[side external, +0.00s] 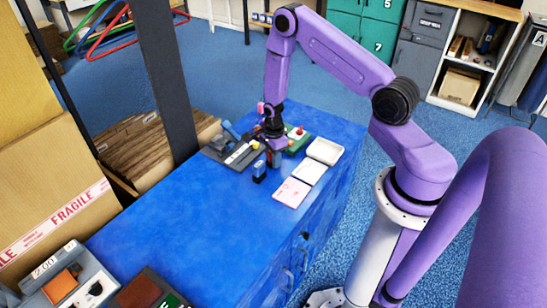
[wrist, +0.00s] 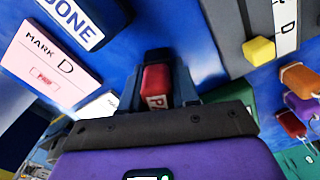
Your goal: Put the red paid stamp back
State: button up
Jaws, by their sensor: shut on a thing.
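My gripper (wrist: 157,88) is shut on a small red stamp (wrist: 156,80) in the wrist view. Its pale face label starts with "PA"; the rest is hidden by my gripper. A pink card (wrist: 42,52) marked "MARK D" with a small red stamp print lies left of my gripper in the wrist view. It also shows in the side view (side external: 292,192).
A grey tray (side external: 222,151) with a yellow block (wrist: 258,50) stands beside my gripper. A green base (side external: 302,145) is close behind. Orange (wrist: 298,76) and red (wrist: 291,124) pieces show nearby.

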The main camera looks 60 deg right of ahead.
jog(key=shift+f, duration=0.1)
jog(key=o, duration=0.9)
jog(key=shift+c, duration=0.2)
